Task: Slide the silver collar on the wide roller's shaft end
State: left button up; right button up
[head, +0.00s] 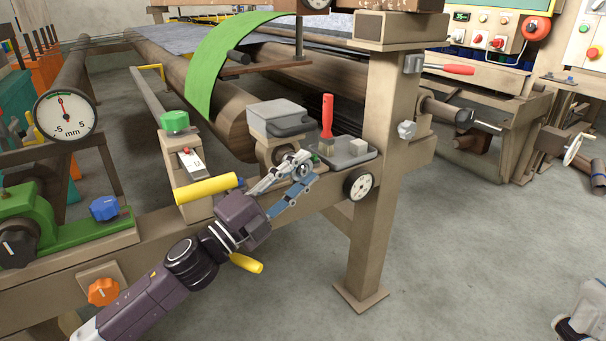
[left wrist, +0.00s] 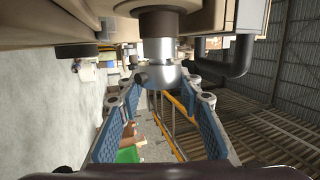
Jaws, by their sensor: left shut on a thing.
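My left gripper (head: 296,170) is at the wide roller's near end, beside the bearing block. Its blue-padded fingers show in the left wrist view (left wrist: 166,82), shut on the silver collar (left wrist: 162,76) at their tips. In the head view the collar is mostly hidden by the fingers. The shaft end (left wrist: 158,24) points at the collar and is in line with it. I cannot tell whether the collar is around the shaft or just against its end. The wide brown roller (head: 236,122) lies behind the bearing block.
A grey box (head: 280,117) sits above the bearing block. A tray (head: 346,152) with a red-handled brush (head: 327,117) stands to its right, with a black-rimmed dial (head: 358,183) below. A yellow cylinder (head: 207,188) is close to my left wrist. The floor (head: 460,260) at right is clear.

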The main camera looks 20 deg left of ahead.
pick_arm(q)
jog(key=shift+w+a, duration=0.25)
jog(key=shift+s+d, duration=0.15)
jog(key=shift+d, duration=0.05)
jog(key=shift+s+d+p, duration=0.35)
jog(key=shift+s+d, duration=0.1)
jog(key=shift+s, duration=0.05)
jog(key=shift+s+d+p, duration=0.35)
jog(key=shift+s+d, duration=0.35)
jog(key=shift+d, duration=0.3)
jog(key=shift+r+p, duration=0.1)
jog(key=shift+p, duration=0.35)
